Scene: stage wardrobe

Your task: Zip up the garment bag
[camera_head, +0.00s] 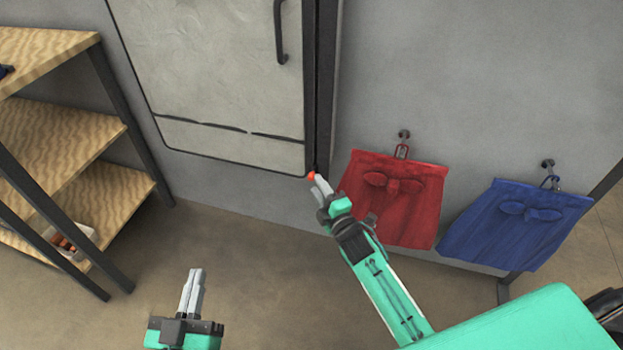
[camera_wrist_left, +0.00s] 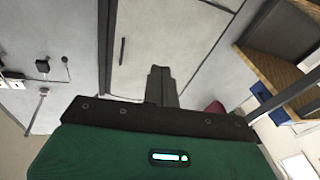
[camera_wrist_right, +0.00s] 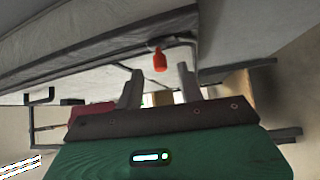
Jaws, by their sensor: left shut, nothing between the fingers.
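The garment bag (camera_head: 225,70) is a pale grey panel with dark edging and a dark handle, upright against the wall. A dark strip runs down its right side. A small red pull (camera_head: 312,175) sits at the strip's lower end; it also shows in the right wrist view (camera_wrist_right: 160,60). My right gripper (camera_head: 318,182) is at the red pull, its fingers apart, with the pull between and just past the tips; I cannot tell whether they touch it. My left gripper (camera_head: 196,272) is shut and empty, below and away from the bag; the left wrist view shows its fingers (camera_wrist_left: 160,72) together.
A red cloth bag (camera_head: 392,200) and a blue one (camera_head: 515,225) hang from wall hooks to the right, the red one close beside my right gripper. A wooden shelf unit (camera_head: 75,120) with dark posts stands at the left. The floor (camera_head: 240,235) between is clear.

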